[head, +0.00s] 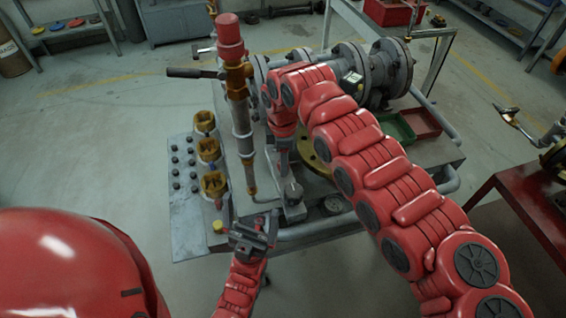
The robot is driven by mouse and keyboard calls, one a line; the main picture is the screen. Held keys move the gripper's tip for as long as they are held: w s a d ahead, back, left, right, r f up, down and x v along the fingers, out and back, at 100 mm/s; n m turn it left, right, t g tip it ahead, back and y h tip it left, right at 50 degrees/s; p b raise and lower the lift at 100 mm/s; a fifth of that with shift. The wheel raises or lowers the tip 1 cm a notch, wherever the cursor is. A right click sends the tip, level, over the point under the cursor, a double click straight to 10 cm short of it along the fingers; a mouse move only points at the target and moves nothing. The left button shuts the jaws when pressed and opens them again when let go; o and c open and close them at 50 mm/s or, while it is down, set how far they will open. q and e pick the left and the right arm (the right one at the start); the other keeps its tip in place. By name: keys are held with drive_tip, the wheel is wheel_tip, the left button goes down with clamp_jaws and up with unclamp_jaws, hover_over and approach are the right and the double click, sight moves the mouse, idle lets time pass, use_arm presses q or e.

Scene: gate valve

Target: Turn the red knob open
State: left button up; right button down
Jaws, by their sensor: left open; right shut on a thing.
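A red cylinder (230,38) caps an upright pipe at the left of the valve bench; I cannot tell whether it is the red knob. No other red knob shows clearly. My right arm comes in from the right and bends down over the bench. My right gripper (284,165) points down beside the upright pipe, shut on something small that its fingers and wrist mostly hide. A grey block (293,198) is just below it. My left gripper (250,222) is open and empty at the bench's front edge, apart from the pipe.
The grey bench (190,235) carries brass fittings (209,150), rows of dark studs and a large flanged pipe (390,72). Green (396,128) and red (422,122) trays lie at its right. A red table (525,195) stands at right. Floor at left is clear.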

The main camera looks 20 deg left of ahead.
drive_tip(key=shift+n, duration=0.3)
drive_tip(key=shift+c, duration=2.2)
unclamp_jaws()
wheel_tip(320, 180, up, 18)
drive_tip(key=p, duration=0.1)
drive_tip(key=shift+f+p, duration=0.25)
drive_tip(key=shift+p, duration=0.15)
drive_tip(key=shift+f, duration=0.1)
